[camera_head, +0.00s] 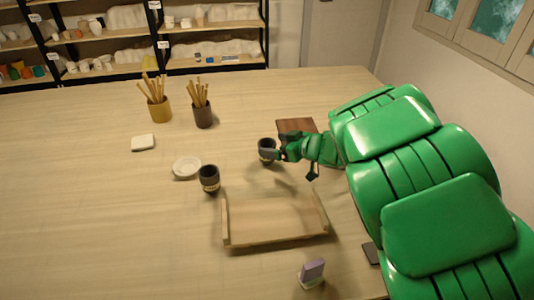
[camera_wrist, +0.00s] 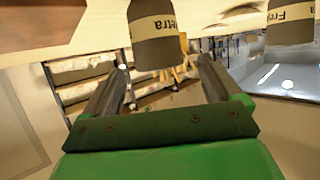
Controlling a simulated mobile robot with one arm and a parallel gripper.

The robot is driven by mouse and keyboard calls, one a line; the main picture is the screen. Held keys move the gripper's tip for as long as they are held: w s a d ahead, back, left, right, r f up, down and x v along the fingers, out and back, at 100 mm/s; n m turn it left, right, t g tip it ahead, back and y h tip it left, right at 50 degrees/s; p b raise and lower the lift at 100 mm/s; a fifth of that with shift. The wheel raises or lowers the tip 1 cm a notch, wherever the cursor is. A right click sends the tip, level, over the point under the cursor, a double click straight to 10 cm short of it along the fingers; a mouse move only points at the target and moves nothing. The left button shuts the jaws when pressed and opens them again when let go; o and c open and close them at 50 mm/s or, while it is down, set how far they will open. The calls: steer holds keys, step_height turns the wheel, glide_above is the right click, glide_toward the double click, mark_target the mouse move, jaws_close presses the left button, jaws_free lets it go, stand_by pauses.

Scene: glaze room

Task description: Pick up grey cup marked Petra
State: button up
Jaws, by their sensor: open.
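The grey cup marked Petra (camera_wrist: 155,45) has a cream label band, with "etra" readable in the wrist view. It appears between the tips of my open gripper (camera_wrist: 163,68), with a gap visible on each side. How deep it sits between the fingers I cannot tell. In the head view, a dark cup (camera_head: 266,146) stands on the table right at my gripper (camera_head: 278,153), which reaches in from the right; its label is not readable there. A second grey cup (camera_head: 209,178) stands farther left; a cup with a label starting "Fre" (camera_wrist: 290,25) shows in the wrist view.
A wooden tray (camera_head: 275,240) lies in front of my gripper, and a brown board (camera_head: 297,126) lies behind it. A white dish (camera_head: 186,167), a white block (camera_head: 143,142) and two tool pots (camera_head: 159,110) (camera_head: 203,116) stand left. A purple-topped object (camera_head: 312,270) is near the front.

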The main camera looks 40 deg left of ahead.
mark_target(261, 144)
steer(key=shift+x, duration=2.1)
steer(key=shift+f, duration=0.1)
steer(key=shift+c, duration=0.3)
steer(key=shift+d, duration=0.1)
steer(key=c, duration=1.1)
